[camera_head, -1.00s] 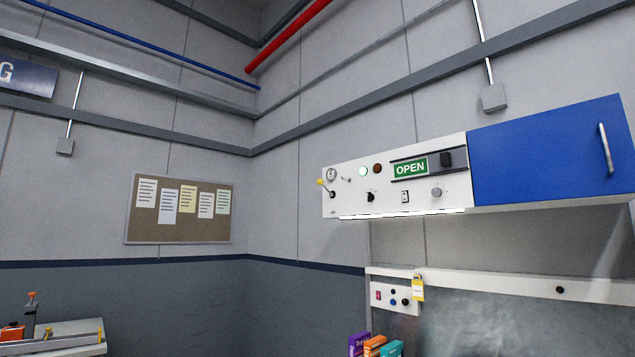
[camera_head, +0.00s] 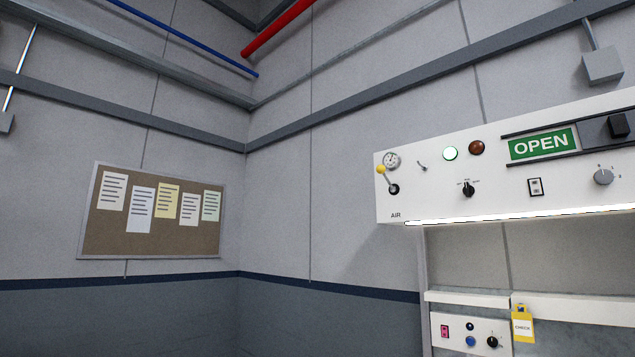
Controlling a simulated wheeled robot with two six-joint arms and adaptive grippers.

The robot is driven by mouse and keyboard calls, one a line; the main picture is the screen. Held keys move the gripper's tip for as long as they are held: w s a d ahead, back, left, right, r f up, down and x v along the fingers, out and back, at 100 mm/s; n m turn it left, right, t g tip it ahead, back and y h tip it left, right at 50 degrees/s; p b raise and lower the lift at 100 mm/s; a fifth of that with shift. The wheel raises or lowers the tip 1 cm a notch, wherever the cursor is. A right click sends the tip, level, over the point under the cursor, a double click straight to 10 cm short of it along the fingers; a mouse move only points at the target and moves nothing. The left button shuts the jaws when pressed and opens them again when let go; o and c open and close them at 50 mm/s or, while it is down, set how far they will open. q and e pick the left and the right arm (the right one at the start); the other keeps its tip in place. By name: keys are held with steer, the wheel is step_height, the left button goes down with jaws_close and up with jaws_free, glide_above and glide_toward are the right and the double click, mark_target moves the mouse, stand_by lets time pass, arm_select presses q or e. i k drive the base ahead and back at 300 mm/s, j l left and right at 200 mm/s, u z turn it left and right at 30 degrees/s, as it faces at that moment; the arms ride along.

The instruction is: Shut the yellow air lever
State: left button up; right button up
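The yellow air lever (camera_head: 382,170) sits at the left end of a white control panel (camera_head: 415,206) on the right side of the head view. Its yellow knob is up and to the left of its dark pivot, and its short rod slants. The word AIR is printed below it. A round gauge (camera_head: 391,160) is just above and right of the knob. Neither of my grippers is in view.
A lower panel (camera_head: 468,335) with a yellow CHECK tag (camera_head: 522,326) is below. A corkboard (camera_head: 150,246) hangs on the left wall.

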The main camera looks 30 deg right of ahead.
mark_target(380, 169)
steer(key=i+j+z, duration=0.1)
steer(key=i+z, duration=0.2)
steer(key=i, duration=0.2)
steer(key=i+j+z, duration=0.2)
steer(key=i+z, duration=0.15)
steer(key=i, duration=0.15)
steer(key=i+j+z, duration=0.3)
steer(key=i, duration=0.15)
